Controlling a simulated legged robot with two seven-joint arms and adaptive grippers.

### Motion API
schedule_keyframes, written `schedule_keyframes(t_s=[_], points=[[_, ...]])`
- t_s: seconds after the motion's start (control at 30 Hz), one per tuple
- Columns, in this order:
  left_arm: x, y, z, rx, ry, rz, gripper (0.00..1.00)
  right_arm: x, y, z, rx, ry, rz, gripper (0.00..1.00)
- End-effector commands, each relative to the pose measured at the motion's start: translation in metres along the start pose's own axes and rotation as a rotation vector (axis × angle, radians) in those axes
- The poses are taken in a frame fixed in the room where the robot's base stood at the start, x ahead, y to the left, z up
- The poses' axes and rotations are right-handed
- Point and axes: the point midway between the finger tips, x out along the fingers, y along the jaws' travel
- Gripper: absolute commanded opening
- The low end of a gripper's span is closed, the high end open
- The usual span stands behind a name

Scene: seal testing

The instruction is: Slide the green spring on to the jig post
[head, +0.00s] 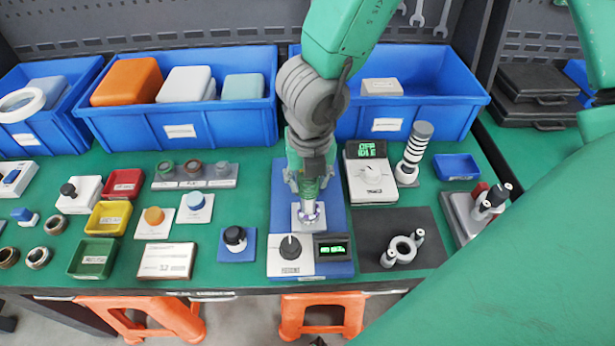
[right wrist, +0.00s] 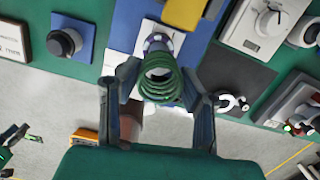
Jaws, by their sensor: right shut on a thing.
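The green spring (head: 311,187) is upright between the fingers of my right gripper (head: 310,172), which is shut on it. In the right wrist view the spring's green coils (right wrist: 160,80) show between the two dark fingers of the gripper (right wrist: 161,88). The jig post (head: 309,214) stands on a light plate on the blue base, directly below the spring in the head view. In the right wrist view its pale round part (right wrist: 158,42) shows just beyond the coils. I cannot tell whether the spring's lower end is around the post or just above it. My left gripper is not in view.
A box with a black dial (head: 290,248) and a lit display (head: 333,248) stands in front of the post. Another dial box (head: 372,180) and a striped column (head: 415,150) are to the right. Blue bins (head: 180,120) line the back. Coloured trays (head: 93,258) lie left.

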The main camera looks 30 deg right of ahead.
Motion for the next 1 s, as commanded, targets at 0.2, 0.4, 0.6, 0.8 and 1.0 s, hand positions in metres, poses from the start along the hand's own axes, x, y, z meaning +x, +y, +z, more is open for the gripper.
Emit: schedule_keyframes(t_s=[0.2,0.4,0.6,0.8,1.0], points=[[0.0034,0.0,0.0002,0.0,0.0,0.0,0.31,0.0037,0.0001,-0.0005,0.0,0.0,0.0,0.05],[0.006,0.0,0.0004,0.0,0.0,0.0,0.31,0.0064,0.0001,-0.0008,0.0,0.0,0.0,0.05],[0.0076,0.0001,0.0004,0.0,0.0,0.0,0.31,0.0082,0.0001,-0.001,0.0,0.0,0.0,0.05],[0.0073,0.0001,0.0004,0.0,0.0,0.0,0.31,0.0079,0.0001,-0.0009,0.0,0.0,0.0,0.05],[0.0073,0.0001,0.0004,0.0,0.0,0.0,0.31,0.0079,0.0001,-0.0009,0.0,0.0,0.0,0.58]])
